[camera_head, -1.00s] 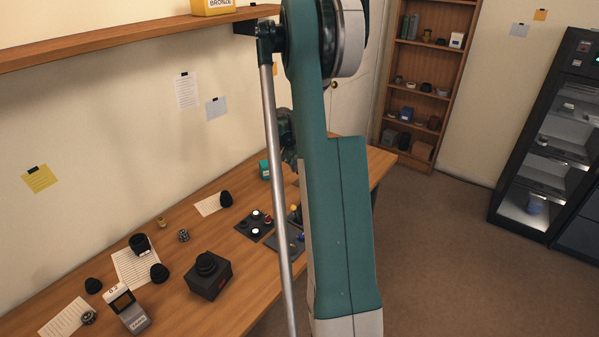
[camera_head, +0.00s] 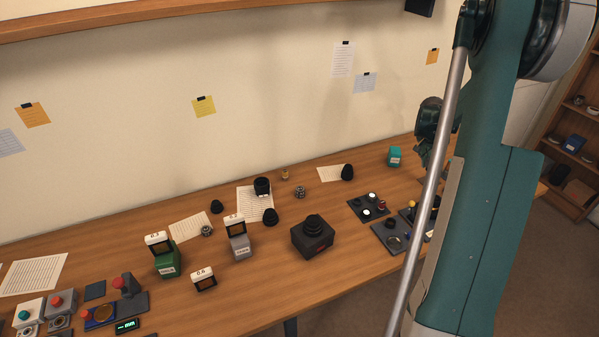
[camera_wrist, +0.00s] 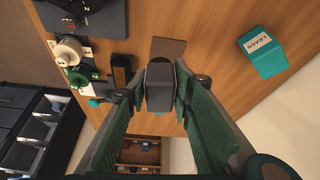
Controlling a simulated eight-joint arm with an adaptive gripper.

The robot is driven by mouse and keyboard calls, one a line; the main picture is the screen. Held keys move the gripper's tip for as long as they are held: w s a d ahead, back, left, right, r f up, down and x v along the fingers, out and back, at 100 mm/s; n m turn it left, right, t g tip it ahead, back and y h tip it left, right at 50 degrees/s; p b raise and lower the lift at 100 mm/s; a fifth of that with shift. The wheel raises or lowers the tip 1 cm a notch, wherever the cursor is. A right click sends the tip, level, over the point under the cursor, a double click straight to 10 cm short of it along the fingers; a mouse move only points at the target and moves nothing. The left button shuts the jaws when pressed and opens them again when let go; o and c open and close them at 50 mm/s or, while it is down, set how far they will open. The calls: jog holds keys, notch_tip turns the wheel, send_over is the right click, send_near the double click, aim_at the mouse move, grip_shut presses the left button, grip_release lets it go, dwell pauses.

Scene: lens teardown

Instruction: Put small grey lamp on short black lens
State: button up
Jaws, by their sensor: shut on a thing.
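My gripper (camera_wrist: 160,92) is shut on a dark grey block (camera_wrist: 160,80) with rounded edges in the wrist view. It may be the small grey lamp, but I cannot tell for certain. In the head view the fingers and the held thing are mostly hidden behind my arm, at the bench's right. Several black lens-like pieces stand on the bench: a wide one on paper (camera_head: 262,187), a rounded one (camera_head: 270,217), a small one (camera_head: 217,207) and one at the back (camera_head: 347,172). I cannot tell which is the short black lens.
A black box with a stepped round top (camera_head: 313,240) stands mid-bench. Dark trays (camera_head: 368,208) with small parts lie to its right. A teal box (camera_head: 395,157) is at the back. Grey (camera_head: 239,245) and green (camera_head: 167,262) display units stand left. Bare wood lies in front.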

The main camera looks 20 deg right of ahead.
jog(key=w+a+r+n+t+p, duration=0.15)
jog(key=w+a+n, duration=0.25)
jog(key=w+a, duration=0.85)
notch_tip(320, 180, up, 5)
jog(key=n+t+y+p, duration=0.1)
jog(key=n+y+p, duration=0.35)
jog(key=n, duration=0.85)
send_over(261, 180)
jog(key=s, duration=0.1)
jog(key=shift+a+f, duration=0.1)
jog(key=shift+a, duration=0.05)
jog(key=shift+f, duration=3.15)
jog(key=shift+s+f, duration=0.1)
jog(key=shift+f, duration=1.8)
